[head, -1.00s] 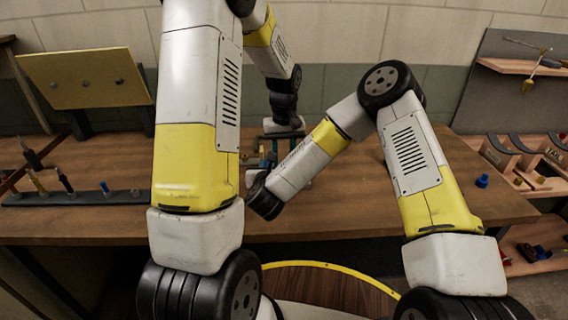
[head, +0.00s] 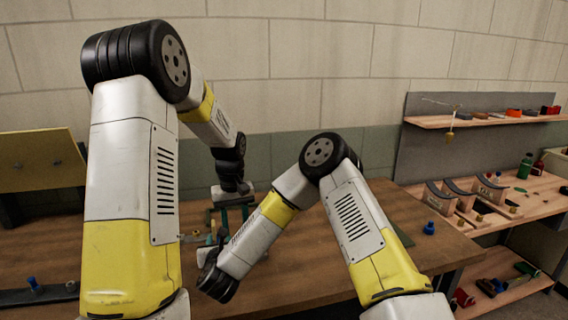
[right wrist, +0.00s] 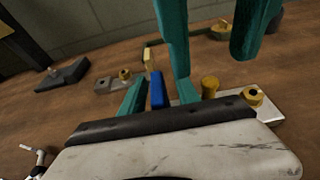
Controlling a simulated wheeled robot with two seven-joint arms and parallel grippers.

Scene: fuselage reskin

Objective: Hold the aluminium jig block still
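My left gripper (head: 229,222) points down over the bench with its two teal fingers apart. In the right wrist view it hangs in from the top (right wrist: 216,75), open. A yellow cylinder (right wrist: 210,85) shows behind and between its fingertips. My right gripper (right wrist: 159,82) has its teal fingers apart, with a small blue piece (right wrist: 157,92) in the gap; I see no clear contact. A pale metal piece (right wrist: 268,108) with a brass bushing lies at right, and a grey block (right wrist: 108,86) with a brass fitting at left. I cannot tell which is the aluminium jig block; my palm hides part of this area.
The wooden bench (head: 290,265) has a blue knob (head: 429,228) at right. A yellow panel (head: 40,160) stands at left, and a dark rail (head: 40,295) lies there. A side bench with curved blocks (head: 440,198) and a shelf (head: 480,120) stand at right.

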